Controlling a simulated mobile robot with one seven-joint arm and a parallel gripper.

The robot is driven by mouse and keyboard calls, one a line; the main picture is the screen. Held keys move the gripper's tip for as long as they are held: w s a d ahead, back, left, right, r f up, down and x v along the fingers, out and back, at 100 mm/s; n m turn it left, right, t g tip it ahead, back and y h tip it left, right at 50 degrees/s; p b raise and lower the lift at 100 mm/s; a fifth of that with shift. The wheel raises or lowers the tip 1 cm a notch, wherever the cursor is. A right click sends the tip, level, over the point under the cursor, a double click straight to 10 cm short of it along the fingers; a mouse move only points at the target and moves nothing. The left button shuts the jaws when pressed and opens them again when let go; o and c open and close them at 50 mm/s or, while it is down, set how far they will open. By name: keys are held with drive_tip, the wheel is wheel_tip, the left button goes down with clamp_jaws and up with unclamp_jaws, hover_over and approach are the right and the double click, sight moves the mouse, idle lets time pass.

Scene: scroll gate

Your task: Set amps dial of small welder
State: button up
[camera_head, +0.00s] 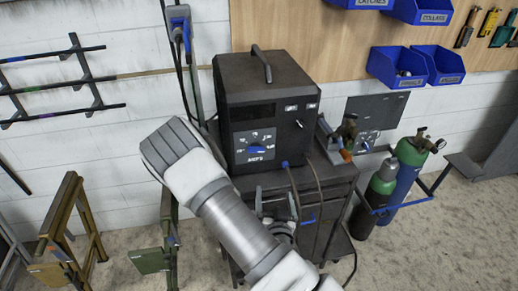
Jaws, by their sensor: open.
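The small welder (266,85) is a dark box with a top handle, standing on a dark cart. My pale grey arm crosses the lower middle of the view and hides part of the cart.
Cables hang from the welder's front right. Green and blue gas cylinders (408,165) stand right of the cart (338,178). Blue bins (398,66) hang on the wooden wall board. Folded stands (72,235) and a wall rack (60,85) are at left. Bare floor shows at lower right.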

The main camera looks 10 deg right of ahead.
drive_tip(key=s+r+n+t+y, duration=0.1)
drive_tip(key=n+y, duration=0.1)
drive_tip(key=n+t+y+b, duration=0.1)
drive_tip(key=n+y+b, duration=0.1)
drive_tip(key=b, duration=0.5)
approach(256, 150)
drive_tip(key=shift+s+a+f, duration=0.5)
drive_tip(key=shift+s+f, duration=0.1)
drive_tip(key=shift+f, duration=0.15)
drive_tip(key=shift+w+b, duration=0.15)
drive_tip(key=shift+b, duration=1.05)
drive_tip(key=b, duration=0.2)
drive_tip(key=shift+w+d+b, duration=0.1)
drive_tip(key=shift+b, duration=0.3)
drive_tip(key=b, duration=0.2)
drive_tip(key=shift+d+f+m+h+b, duration=0.2)
drive_tip(key=shift+d+m+h+b, duration=0.1)
drive_tip(key=shift+h+b, duration=0.1)
drive_tip(key=w, duration=0.8)
drive_tip(key=shift+w+r+b, duration=0.3)
drive_tip(key=shift+b, duration=0.1)
